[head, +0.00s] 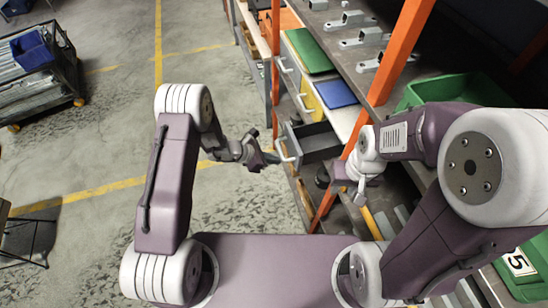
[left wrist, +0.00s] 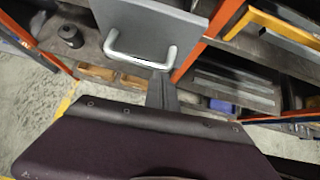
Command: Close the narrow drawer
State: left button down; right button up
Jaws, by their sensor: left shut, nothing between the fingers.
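The narrow grey drawer (head: 318,137) stands pulled out of the shelf unit in the head view, its dark inside showing. Its pale handle (head: 283,151) faces left, toward my left gripper (head: 270,158). In the left wrist view, the flat grey front (left wrist: 150,28) fills the top middle, with the bar handle (left wrist: 140,58) across it. My left gripper's fingers (left wrist: 162,90) are shut and empty, with tips close to the right part of the handle; I cannot tell whether they touch. My right gripper (head: 359,196) hangs in front of the shelf, right of the drawer; its fingers are too small to judge.
Orange posts (head: 345,158) stand right beside the drawer. Other drawer handles (head: 303,103), a blue lid (head: 336,94) and a green lid (head: 309,51) lie farther along the unit. A dark round object (left wrist: 70,34) sits on the shelf below. Open floor lies left.

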aim_at(295, 156)
pick_arm(q)
jog(key=shift+s, duration=0.15)
jog(key=d+b, duration=0.1)
jog(key=d, duration=0.1)
jog(key=w+d+b, duration=0.1)
jog(key=d, duration=0.1)
jog(key=w+d+b, duration=0.1)
jog(key=d+b, duration=0.1)
jog(key=d, duration=0.1)
jog(key=shift+w+f, duration=0.15)
jog(key=shift+f, duration=0.05)
jog(key=d, duration=0.2)
jog(key=w+d, duration=0.1)
jog(key=d, duration=0.2)
jog(key=w+d+b, duration=0.1)
jog(key=d, duration=0.2)
jog(key=shift+w+r, duration=0.2)
jog(key=shift+w, duration=0.05)
jog(key=shift+w+d, duration=0.15)
jog(key=shift+d, duration=0.1)
jog(key=shift+d+r, duration=0.1)
jog(key=shift+d, duration=0.05)
